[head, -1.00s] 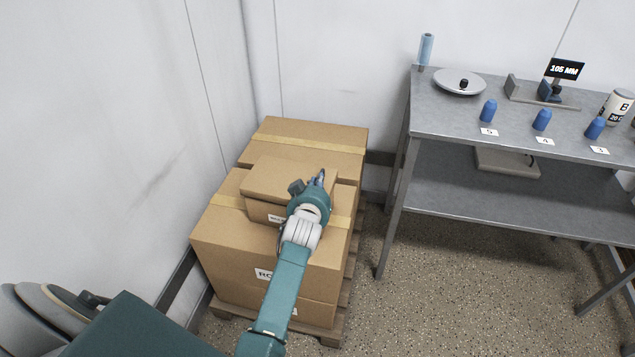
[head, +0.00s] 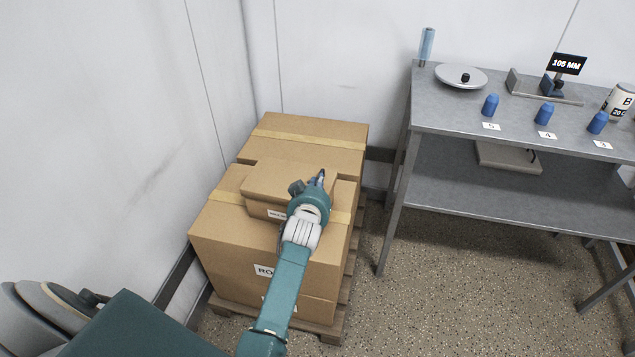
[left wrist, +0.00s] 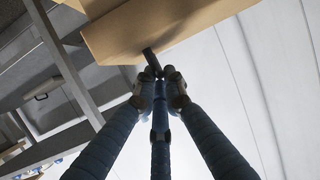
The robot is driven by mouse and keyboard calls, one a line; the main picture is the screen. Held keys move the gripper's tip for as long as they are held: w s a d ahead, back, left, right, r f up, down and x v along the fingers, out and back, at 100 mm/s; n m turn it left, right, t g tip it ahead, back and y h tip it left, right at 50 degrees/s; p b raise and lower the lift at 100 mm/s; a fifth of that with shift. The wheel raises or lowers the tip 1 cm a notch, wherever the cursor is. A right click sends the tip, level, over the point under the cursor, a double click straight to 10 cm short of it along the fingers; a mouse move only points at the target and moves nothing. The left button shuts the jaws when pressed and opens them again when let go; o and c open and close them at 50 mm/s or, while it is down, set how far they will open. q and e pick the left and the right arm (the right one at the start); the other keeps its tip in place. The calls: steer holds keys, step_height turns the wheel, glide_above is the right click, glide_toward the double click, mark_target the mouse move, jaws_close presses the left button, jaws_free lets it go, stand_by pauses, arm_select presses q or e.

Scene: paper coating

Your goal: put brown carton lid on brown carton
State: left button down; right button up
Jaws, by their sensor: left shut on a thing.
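The brown carton (head: 267,212), with a white label on its front, stands on a large brown box. The brown carton lid (head: 282,181) is over its top, its near edge just above the label. Whether it is fully seated I cannot tell. My left gripper (head: 319,181) is shut on the lid at its right side. In the left wrist view, the lid (left wrist: 165,25) fills the top, with the gripper's fingertips (left wrist: 156,72) at its edge. The contact itself is partly hidden by the gripper in the head view. My right gripper is not in view.
Large taped boxes (head: 315,128) stand on a wooden pallet (head: 331,334) in the corner against white walls.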

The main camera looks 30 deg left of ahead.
arm_select(q)
steer(key=shift+f+b, duration=0.6)
steer(key=shift+f, duration=0.3)
steer(key=c, duration=1.8)
jaws_free()
steer(key=shift+o, duration=0.2)
steer(key=shift+r, duration=0.25)
step_height(320, 180, up, 10)
steer(key=shift+f, duration=0.2)
